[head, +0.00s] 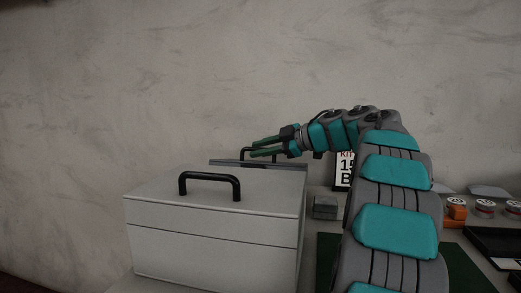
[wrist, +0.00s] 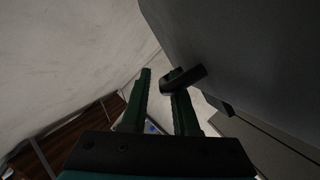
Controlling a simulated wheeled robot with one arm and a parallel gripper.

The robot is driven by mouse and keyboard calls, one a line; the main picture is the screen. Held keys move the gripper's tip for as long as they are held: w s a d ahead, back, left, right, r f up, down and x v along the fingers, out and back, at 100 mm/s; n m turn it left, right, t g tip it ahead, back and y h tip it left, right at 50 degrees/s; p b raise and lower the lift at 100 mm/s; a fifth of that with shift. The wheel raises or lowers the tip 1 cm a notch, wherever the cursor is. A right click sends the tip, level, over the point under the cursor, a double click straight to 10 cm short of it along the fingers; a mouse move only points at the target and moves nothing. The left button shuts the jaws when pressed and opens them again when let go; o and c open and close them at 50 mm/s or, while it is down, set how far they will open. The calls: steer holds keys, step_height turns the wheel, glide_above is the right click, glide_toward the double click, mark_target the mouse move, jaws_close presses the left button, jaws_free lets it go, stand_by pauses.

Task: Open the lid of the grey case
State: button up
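A light grey case (head: 215,245) with a black handle (head: 210,186) on its closed top stands at the front left in the head view. Just behind it shows the edge of a darker grey lid or panel (head: 258,164) with a second black handle (head: 246,151); most of that body is hidden. My gripper (head: 253,148) is at this rear handle. In the wrist view its green fingers (wrist: 162,74) are apart. The black handle (wrist: 190,78) overlaps the right fingertip, beside the dark grey surface (wrist: 240,50). I cannot tell if they touch.
A small grey block (head: 325,207) and a sign (head: 344,170) stand right of the case. A green mat (head: 328,258), orange-and-white items (head: 457,213) and a dark tray (head: 495,245) lie further right. A wall rises behind.

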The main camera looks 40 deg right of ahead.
steer(key=v, duration=0.7)
steer(key=shift+d, duration=0.1)
steer(key=shift+s+d, duration=0.1)
steer(key=shift+s, duration=0.25)
stand_by(0.4)
